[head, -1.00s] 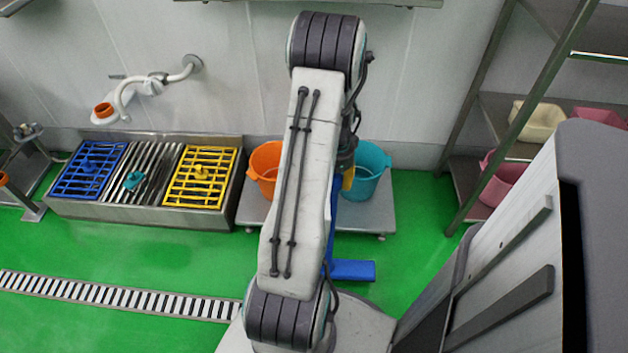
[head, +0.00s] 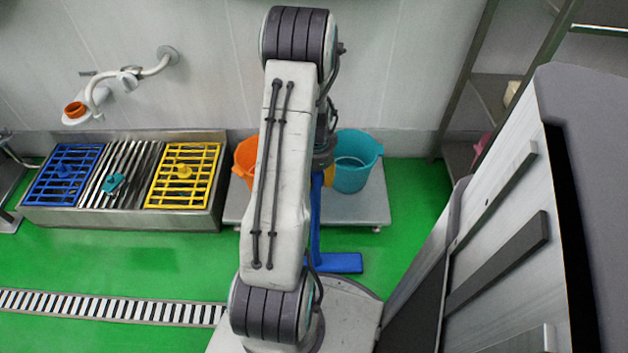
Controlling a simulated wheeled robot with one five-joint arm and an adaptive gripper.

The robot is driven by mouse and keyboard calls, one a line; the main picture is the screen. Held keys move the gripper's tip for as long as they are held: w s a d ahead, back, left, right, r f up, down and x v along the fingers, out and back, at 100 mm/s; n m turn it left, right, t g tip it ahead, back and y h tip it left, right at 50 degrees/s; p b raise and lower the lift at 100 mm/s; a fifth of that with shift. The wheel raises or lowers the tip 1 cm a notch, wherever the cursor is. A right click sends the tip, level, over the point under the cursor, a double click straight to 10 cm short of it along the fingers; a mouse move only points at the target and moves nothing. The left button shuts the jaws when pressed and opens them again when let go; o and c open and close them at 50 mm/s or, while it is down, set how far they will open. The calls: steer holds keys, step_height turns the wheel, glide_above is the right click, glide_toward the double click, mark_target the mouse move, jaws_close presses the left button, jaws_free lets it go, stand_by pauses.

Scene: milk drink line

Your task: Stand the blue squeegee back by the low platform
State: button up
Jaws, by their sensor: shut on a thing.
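The blue squeegee (head: 315,220) stands roughly upright in the head view, its wide blue foot (head: 338,262) low, near the green floor in front of the low platform. Whether the foot touches the floor I cannot tell. My gripper (head: 327,172) is shut on the squeegee's upper part, mostly hidden behind my arm. The low platform (head: 350,208) is a grey wheeled slab behind the squeegee. An orange bucket (head: 245,163) and a teal bucket (head: 357,167) stand on it. My arm hides its middle and part of the orange bucket.
A steel trough (head: 120,217) with blue, metal and yellow grates stands left of the platform. A slotted drain (head: 110,307) crosses the floor. Metal shelving (head: 470,90) stands at the right by the wall. Green floor (head: 410,215) is clear right of the platform.

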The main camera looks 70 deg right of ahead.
stand_by(0.3)
steer(key=o, duration=1.2)
steer(key=shift+f, duration=0.1)
